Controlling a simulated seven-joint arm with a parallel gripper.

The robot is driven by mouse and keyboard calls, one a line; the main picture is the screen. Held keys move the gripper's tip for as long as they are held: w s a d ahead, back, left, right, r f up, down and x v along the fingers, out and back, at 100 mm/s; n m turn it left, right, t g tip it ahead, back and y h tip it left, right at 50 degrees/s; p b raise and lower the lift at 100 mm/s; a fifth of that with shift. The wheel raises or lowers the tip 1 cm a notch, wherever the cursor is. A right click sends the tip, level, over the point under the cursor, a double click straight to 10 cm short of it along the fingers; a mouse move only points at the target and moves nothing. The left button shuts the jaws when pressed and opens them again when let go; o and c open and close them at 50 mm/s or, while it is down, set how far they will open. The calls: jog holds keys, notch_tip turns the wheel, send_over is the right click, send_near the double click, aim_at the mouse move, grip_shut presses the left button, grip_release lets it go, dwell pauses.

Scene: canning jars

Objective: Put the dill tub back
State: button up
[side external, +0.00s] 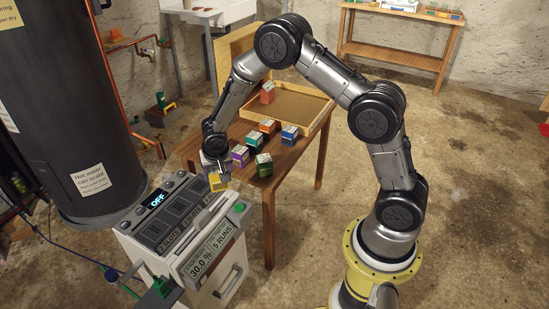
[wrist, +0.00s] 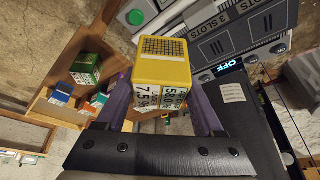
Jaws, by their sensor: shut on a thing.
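A yellow block-shaped tub (side external: 219,183) with a dark dotted grid on one face and printed numbers on its sides is in my gripper (side external: 217,174). In the wrist view the yellow tub (wrist: 161,62) sits between the two purple fingers of my gripper (wrist: 160,95), which are shut on it. It is held up near the top edge of the slotted machine (side external: 178,212), on the table side. No label reading dill is legible, so I cannot tell which tub is dill. A green tub (side external: 264,165) stands at the near end of the wooden table (side external: 287,184).
Purple (side external: 240,156), orange (side external: 268,126) and blue (side external: 289,132) tubs stand near the green one. A red-orange tub (side external: 267,92) is at the wooden tray (side external: 309,131), whose floor is mostly bare. The machine's display reads OFF. A dark tank (side external: 60,100) stands at left.

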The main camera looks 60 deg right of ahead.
jog(key=s+d+m+g+h, duration=0.15)
jog(key=s+d+m, duration=0.4)
jog(key=d, duration=0.75)
jog(key=s+d+m+g, duration=0.2)
jog(key=s+d+m, duration=0.2)
jog(key=s+d, duration=0.55)
jog(key=w+d+f, duration=0.2)
jog(key=w+d, duration=0.2)
jog(key=w+d+f, duration=0.3)
jog(key=w+d, duration=0.1)
jog(key=w+d+f, duration=0.3)
jog(key=w, duration=0.1)
jog(key=shift+w+d+f, duration=0.1)
jog(key=shift+d+f, duration=0.1)
jog(key=shift+d, duration=0.2)
jog(key=shift+w+d+f, duration=0.3)
jog(key=shift+w+f, duration=0.1)
jog(key=shift+f, duration=1.7)
jog(key=shift+f, duration=0.2)
jog(key=o, duration=1.4)
